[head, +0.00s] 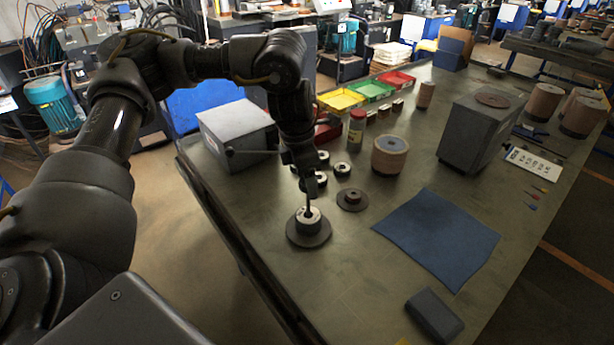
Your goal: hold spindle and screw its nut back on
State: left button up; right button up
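My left gripper (310,200) points down from above, with its tips at the top of a light ringed piece that stands on a dark round flange (309,236) near the table's left edge. This looks like the spindle; its top is partly hidden by the fingers. I cannot tell whether the fingers are open or closed on it. A dark flanged part with a small raised hub (352,198), possibly the nut, lies flat to the right and behind, apart from the gripper. My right gripper is out of view.
Several small ringed parts (342,169) lie behind the gripper. A grey box (236,132) stands at left, a disc stack (390,155) beyond. A blue cloth (437,238) lies right, a dark block (434,315) in front.

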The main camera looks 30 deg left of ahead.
pick_arm(q)
notch_tip(320, 180, up, 11)
jog(key=s+a, duration=0.1)
dwell(0.5)
jog(key=shift+s, duration=0.1)
